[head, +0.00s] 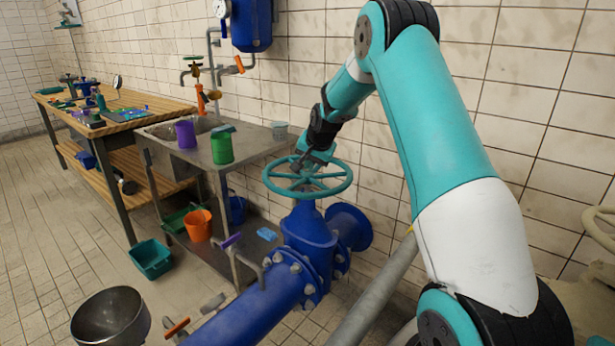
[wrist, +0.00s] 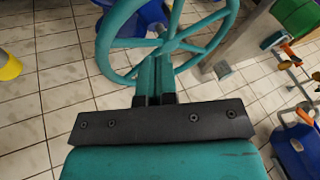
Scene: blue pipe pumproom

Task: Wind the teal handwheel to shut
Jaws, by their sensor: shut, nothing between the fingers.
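The teal handwheel (head: 307,178) lies flat on top of the blue valve (head: 308,236). It has a round rim and several spokes. In the wrist view the handwheel (wrist: 172,46) fills the upper middle, with the blue valve body partly behind it. My gripper (head: 300,163) is at the far part of the wheel in the head view. Its fingers (wrist: 155,68) are shut together with nothing between them, and they overlap the wheel near its rim and spokes. I cannot tell whether they touch it or reach between the spokes.
A blue pipe (head: 245,312) runs to the front left. A steel sink bench (head: 255,147) stands left of the wheel, with a green mug (head: 221,148) and a purple mug (head: 186,134). The tiled wall is close behind. Open floor lies at the left.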

